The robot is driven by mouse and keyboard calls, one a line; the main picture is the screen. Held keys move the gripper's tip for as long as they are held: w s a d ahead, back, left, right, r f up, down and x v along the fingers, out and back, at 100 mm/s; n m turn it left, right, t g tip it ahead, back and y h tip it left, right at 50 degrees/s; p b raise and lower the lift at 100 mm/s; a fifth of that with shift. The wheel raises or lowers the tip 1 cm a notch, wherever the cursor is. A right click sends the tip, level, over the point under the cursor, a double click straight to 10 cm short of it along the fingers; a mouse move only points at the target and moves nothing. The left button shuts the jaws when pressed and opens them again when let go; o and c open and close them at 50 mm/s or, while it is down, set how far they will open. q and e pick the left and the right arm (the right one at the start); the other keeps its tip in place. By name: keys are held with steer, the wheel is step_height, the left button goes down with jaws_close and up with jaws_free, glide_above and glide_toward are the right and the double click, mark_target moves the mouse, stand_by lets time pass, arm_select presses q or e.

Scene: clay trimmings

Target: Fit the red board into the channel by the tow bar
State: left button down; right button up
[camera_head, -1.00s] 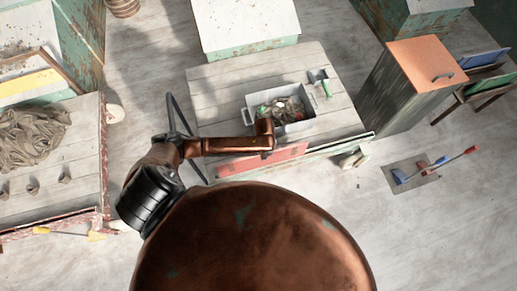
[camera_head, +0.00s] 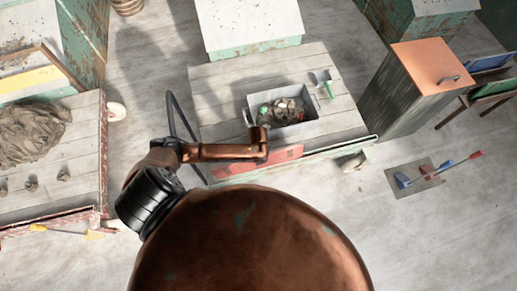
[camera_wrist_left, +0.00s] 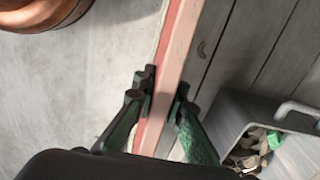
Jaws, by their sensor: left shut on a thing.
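The red board (camera_head: 285,155) stands on edge along the near side of the wooden cart (camera_head: 215,85), at the end by the dark tow bar (camera_head: 181,118). In the left wrist view its pinkish edge (camera_wrist_left: 185,45) runs up between the fingers. My left gripper (camera_wrist_left: 165,92) is shut on it, one finger on each face. In the head view, my wrist hides the fingers. The channel is hidden behind the board and my arm, so I cannot tell whether the board sits in it. My right gripper is not in view.
A grey bin (camera_head: 306,131) of trimmings stands on the cart close behind the board, with a green-handled tool (camera_head: 328,90) beside it. A grey cabinet with an orange top (camera_head: 425,65) stands to the right.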

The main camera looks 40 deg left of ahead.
arm_select(q)
steer(key=shift+w+f, duration=0.15)
steer(key=shift+f, duration=0.05)
steer(key=c, duration=2.4)
jaws_free()
steer(key=shift+f, duration=0.1)
steer(key=o, duration=0.4)
step_height(320, 180, up, 13)
steer(key=p, duration=0.4)
steer(key=shift+d, duration=0.1)
